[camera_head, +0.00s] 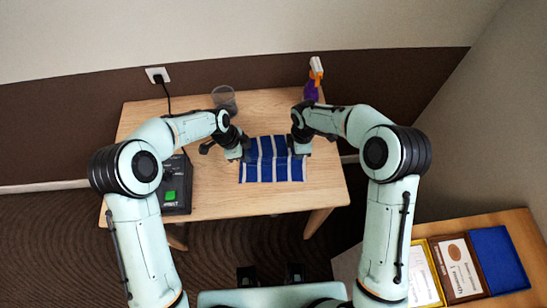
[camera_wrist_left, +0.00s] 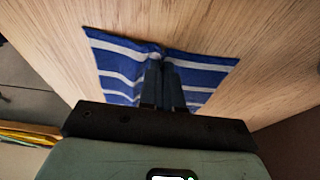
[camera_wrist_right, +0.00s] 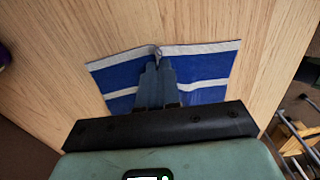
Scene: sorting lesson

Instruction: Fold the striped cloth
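The blue cloth with white stripes (camera_head: 266,172) lies on the wooden table in front of me, with its stripes running front to back. My left gripper (camera_head: 243,151) is at its left edge. In the left wrist view the fingers (camera_wrist_left: 163,72) are close together, and the cloth (camera_wrist_left: 115,68) puckers at their tips. My right gripper (camera_head: 298,150) is at its right edge. In the right wrist view the fingers (camera_wrist_right: 158,68) are also together, with the cloth (camera_wrist_right: 205,68) pinched up between them. The grippers hide parts of both edges.
A clear cup (camera_head: 225,99) stands at the table's back, and a purple spray bottle (camera_head: 311,91) at the back right. A black box with a green button (camera_head: 175,188) sits at the left. The table (camera_head: 235,205) is bare in front of the cloth.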

